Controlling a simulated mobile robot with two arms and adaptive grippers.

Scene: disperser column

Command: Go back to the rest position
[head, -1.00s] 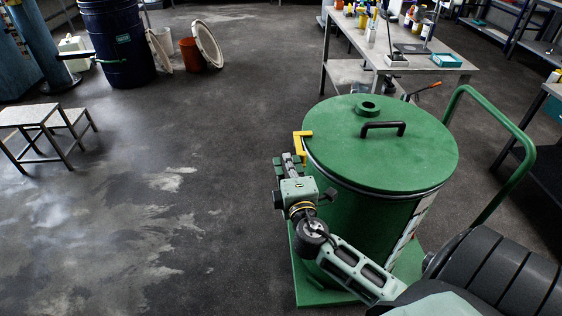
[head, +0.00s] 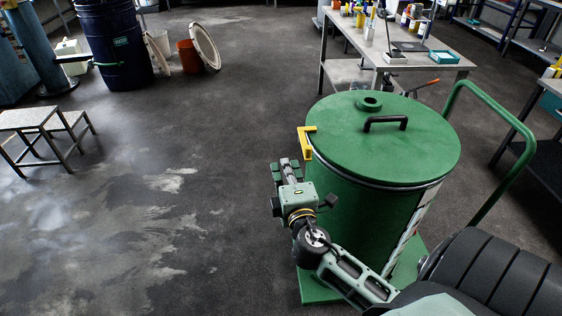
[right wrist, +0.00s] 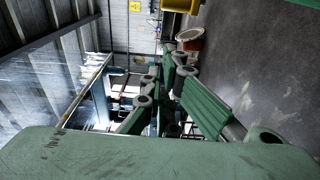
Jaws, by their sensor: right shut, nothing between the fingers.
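My right arm comes in from the lower right in the head view. Its gripper (head: 287,168) is shut and empty, beside the left side of the green drum (head: 365,215), a little below and left of the yellow latch (head: 306,142) at the lid's rim. A small gap shows between latch and gripper. The lid (head: 350,145) lies on the drum, with a black handle (head: 386,122) on top. In the right wrist view the gripper's green fingers (right wrist: 170,75) point away from the camera toward the room. My left gripper is not in view.
The drum stands on a green cart with a push handle (head: 530,150) at right. A workbench (head: 425,65) with bottles is behind it. A step stool (head: 28,118), a dark blue barrel (head: 112,45) and an orange bucket (head: 190,54) stand left. The floor between is clear.

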